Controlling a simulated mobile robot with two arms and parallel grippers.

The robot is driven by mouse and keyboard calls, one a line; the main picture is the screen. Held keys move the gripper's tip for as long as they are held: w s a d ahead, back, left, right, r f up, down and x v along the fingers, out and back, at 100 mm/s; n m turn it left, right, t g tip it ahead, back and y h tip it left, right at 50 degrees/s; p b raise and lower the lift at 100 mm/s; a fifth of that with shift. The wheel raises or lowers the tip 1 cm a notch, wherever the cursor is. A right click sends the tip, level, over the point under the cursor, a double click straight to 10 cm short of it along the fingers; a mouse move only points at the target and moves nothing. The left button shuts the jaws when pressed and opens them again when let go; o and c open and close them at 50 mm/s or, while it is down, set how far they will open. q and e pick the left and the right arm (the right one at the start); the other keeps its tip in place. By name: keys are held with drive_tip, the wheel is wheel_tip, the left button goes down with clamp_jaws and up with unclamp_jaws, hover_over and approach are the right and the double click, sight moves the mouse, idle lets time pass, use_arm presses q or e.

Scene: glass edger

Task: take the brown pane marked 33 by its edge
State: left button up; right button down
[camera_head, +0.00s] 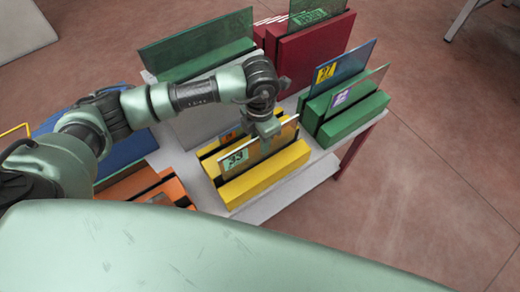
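The brown pane marked 33 (252,152) stands upright in a slot of the yellow rack (266,178) in the middle of the head view. Its green label with 33 is at its left end. My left gripper (268,134) points down at the pane's top edge, right of the label. It overlaps the edge in the picture. The fingertips are small and partly hidden, so I cannot tell whether they are closed on the pane. My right gripper is not in view.
Another pane with an orange label (232,136) stands just behind in the yellow rack. A green rack (352,122) with two panes is to the right, a red rack (316,52) behind. An orange rack (170,190) is at left. Floor at the right is clear.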

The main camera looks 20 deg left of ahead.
use_arm(q)
drive_tip(key=shift+w+f, duration=0.1)
drive_tip(key=shift+f, duration=0.8)
clamp_jaws()
drive_tip(key=shift+r, duration=0.2)
idle(0.5)
